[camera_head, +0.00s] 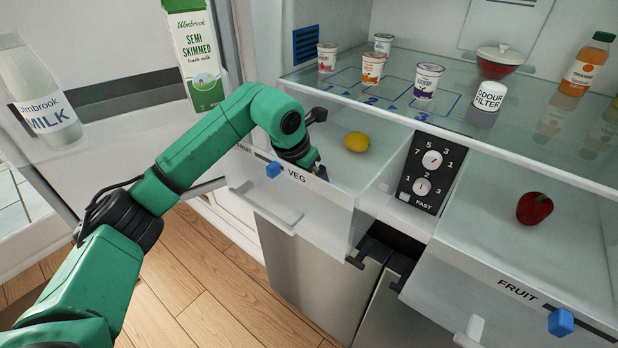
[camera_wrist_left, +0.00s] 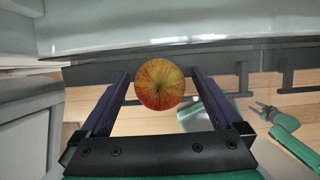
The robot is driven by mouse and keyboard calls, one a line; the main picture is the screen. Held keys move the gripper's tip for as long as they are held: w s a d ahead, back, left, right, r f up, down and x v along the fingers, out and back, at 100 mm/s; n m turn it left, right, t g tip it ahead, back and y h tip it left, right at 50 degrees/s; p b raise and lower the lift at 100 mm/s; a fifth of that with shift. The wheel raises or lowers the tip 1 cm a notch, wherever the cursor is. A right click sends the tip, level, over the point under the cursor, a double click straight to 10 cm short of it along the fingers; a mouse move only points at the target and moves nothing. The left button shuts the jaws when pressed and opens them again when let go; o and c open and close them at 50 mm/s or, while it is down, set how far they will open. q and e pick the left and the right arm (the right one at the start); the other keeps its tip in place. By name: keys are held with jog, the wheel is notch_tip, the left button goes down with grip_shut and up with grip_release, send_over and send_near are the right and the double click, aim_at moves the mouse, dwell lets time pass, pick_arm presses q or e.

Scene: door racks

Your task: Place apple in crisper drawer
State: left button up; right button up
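The apple (camera_wrist_left: 160,85), red and yellow, is between the fingers of my left gripper (camera_wrist_left: 160,74) in the left wrist view. A slim gap shows on each side of it, so the gripper looks open around it; whether it rests on something is unclear. In the head view my left gripper (camera_head: 312,160) is at the pulled-out left crisper drawer (camera_head: 325,222), and the apple is hidden. A lemon (camera_head: 357,142) lies in that drawer. The right crisper drawer (camera_head: 470,275) is also out and holds a red pepper (camera_head: 534,208). My right gripper (camera_wrist_left: 263,108) is small in the wrist view.
A glass shelf (camera_head: 440,122) with yogurt pots, a lidded red bowl (camera_head: 499,62) and an odour filter (camera_head: 487,104) overhangs the drawers. A dial panel (camera_head: 431,172) stands between the drawers. A milk bottle (camera_head: 40,90) and a carton (camera_head: 194,55) stand on the door at left.

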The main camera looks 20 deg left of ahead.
pick_arm(q)
jog(key=shift+r, duration=0.1)
jog(key=shift+r, duration=0.3)
jog(key=v, duration=1.1)
jog(key=shift+r, duration=0.15)
jog(key=shift+s+a, duration=0.1)
jog(key=shift+s, duration=0.05)
